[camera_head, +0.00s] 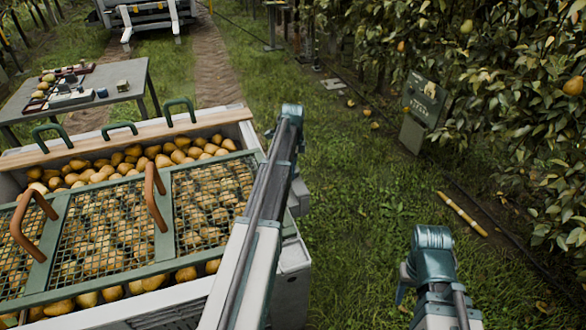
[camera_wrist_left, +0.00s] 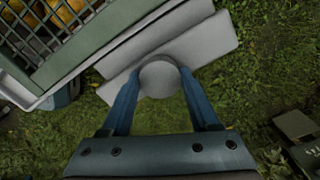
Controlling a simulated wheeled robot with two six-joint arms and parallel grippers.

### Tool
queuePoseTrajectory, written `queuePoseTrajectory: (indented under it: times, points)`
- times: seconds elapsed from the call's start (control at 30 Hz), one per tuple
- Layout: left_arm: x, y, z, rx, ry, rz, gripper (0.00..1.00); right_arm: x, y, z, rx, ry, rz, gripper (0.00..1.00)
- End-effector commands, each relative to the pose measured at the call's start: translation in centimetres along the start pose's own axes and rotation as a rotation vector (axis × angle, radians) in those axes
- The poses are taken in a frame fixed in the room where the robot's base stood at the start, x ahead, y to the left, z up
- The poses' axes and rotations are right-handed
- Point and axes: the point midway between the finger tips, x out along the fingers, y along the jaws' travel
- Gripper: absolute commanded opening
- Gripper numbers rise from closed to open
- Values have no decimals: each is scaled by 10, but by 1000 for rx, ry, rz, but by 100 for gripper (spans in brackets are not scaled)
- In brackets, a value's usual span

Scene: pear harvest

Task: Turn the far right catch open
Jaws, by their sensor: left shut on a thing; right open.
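The far right catch shows in the left wrist view as a pale grey round knob (camera_wrist_left: 160,80) against grey plates beside the bin's edge. My left gripper (camera_wrist_left: 160,73) is shut on it, one blue finger on each side. In the head view my left arm reaches along the bin's right side, and its links hide the fingers and the catch. The pear bin (camera_head: 290,262) carries a green-framed mesh lid (camera_head: 160,255) with two brown handles. My right gripper (camera_head: 404,287) is low at the right, over grass, apart from the bin; its fingers are mostly hidden.
A wooden bar (camera_head: 128,135) with green handles spans the bin's far edge. A grey table (camera_head: 130,78) with small items stands behind. Grass between is clear.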

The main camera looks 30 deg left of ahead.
Motion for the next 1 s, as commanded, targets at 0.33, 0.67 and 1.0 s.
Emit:
queuePoseTrajectory:
  times: [0.33,0.67,1.0]
  points:
    - [0,0,0,38,0,0,0,0,0,0,0,0,0,50]
    - [0,0,0,39,0,0,71,0,0,0,0,0,0,50]
    - [0,0,0,36,0,0,92,0,0,0,0,0,0,50]
